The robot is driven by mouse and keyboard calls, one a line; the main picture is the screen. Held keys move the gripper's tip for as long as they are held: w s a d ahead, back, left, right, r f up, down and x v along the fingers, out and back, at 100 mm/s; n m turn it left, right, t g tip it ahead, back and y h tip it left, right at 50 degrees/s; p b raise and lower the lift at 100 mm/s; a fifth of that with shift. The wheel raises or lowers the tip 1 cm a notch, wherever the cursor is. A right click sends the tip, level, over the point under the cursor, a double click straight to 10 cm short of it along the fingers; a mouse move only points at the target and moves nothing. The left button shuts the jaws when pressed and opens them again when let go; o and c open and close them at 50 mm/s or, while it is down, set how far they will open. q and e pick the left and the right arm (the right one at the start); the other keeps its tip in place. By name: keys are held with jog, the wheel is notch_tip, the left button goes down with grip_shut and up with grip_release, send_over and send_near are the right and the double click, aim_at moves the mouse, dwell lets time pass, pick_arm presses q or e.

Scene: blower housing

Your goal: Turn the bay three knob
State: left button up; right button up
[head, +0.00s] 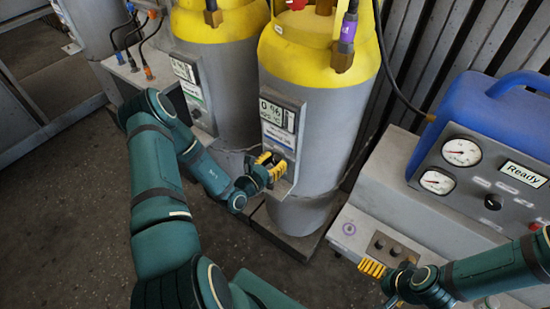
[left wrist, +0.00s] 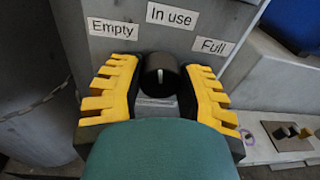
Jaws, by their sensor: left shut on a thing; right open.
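A black knob (left wrist: 161,76) with a white pointer line sits on a grey panel below the labels "Empty" (left wrist: 113,29), "In use" (left wrist: 171,15) and "Full" (left wrist: 213,46). The pointer line stands about upright, toward "In use". My left gripper (left wrist: 158,88) is shut on the knob, one yellow finger on each side. In the head view my left gripper (head: 270,167) is at the panel (head: 280,130) on the front of the right-hand cylinder (head: 318,140), and hides the knob there. My right gripper (head: 373,269) is open and empty at the lower right.
A second yellow-topped cylinder (head: 225,75) stands to the left. A blue-cased machine (head: 490,110) with two gauges and a "Ready" display stands at the right. Black hoses hang behind.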

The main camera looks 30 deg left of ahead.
pick_arm(q)
jog(key=shift+m+p, duration=0.45)
jog(key=shift+m, duration=0.65)
jog(key=o, duration=1.2)
jog(key=shift+o, duration=0.2)
jog(key=s+a+r, duration=0.1)
jog(key=s, duration=1)
jog(key=shift+s+a, duration=0.25)
jog(key=shift+s, duration=0.15)
